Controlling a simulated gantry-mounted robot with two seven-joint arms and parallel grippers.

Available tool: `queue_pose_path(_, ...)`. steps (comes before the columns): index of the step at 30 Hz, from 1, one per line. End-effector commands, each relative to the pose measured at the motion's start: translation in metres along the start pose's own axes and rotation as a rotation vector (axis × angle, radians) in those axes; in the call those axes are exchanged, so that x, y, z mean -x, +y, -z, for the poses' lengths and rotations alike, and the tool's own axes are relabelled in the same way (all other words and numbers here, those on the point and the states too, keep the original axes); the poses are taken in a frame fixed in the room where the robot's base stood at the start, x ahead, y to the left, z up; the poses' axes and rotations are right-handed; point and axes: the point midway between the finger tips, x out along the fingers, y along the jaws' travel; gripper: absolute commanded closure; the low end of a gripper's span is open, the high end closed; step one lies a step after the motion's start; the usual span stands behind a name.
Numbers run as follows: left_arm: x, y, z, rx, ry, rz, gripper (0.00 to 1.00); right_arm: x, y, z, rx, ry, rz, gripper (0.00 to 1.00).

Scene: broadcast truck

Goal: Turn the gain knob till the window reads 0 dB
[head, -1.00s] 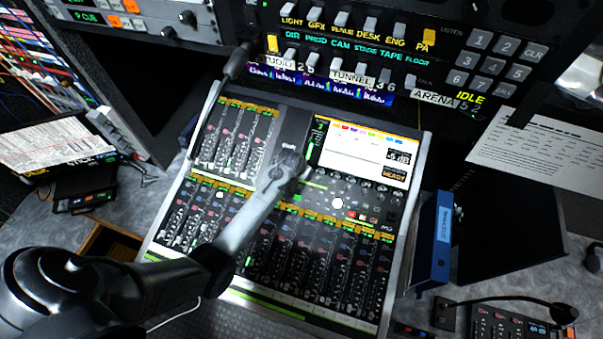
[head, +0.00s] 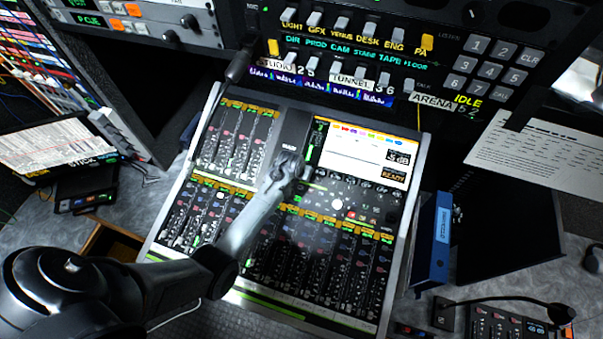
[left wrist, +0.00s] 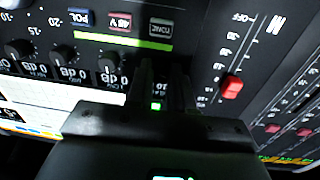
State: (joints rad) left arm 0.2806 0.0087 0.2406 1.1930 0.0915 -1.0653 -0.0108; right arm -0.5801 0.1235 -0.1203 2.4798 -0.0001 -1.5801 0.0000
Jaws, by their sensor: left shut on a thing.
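The mixing console (head: 193,182) lies tilted in the middle of the head view. The window (head: 398,157) at the right of its white screen (head: 345,150) shows a small reading that looks like -3 dB; the sign is hard to make out. My left gripper (head: 300,180) reaches down to the panel just left of and below the screen. In the left wrist view its two dark fingers (left wrist: 165,85) are shut on the gain knob, at the end of a row of similar knobs (left wrist: 61,54). The fingers and wrist mostly hide the knob. My right gripper is in neither view.
Close to the fingers in the left wrist view are a red fader cap (left wrist: 231,88) and small labelled buttons (left wrist: 160,29). A switch panel (head: 375,55) stands behind the console. A blue box (head: 436,243) stands at its right.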

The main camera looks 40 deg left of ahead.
Motion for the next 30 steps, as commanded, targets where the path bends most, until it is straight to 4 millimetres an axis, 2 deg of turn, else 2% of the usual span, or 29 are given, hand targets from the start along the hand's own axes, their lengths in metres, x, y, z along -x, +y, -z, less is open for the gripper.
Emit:
queue_pose_path(12, 0.002, 0.001, 0.0, 0.36, 0.022, -0.003, 1.0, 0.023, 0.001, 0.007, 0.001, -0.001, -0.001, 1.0)
queue_pose_path(21, 0.001, 0.001, -0.001, 0.633, 0.04, -0.003, 1.0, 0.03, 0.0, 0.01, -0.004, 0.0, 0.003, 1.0)
queue_pose_path(30, 0.0, 0.001, -0.002, 0.831, 0.053, -0.004, 1.0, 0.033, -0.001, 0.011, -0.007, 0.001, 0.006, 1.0)
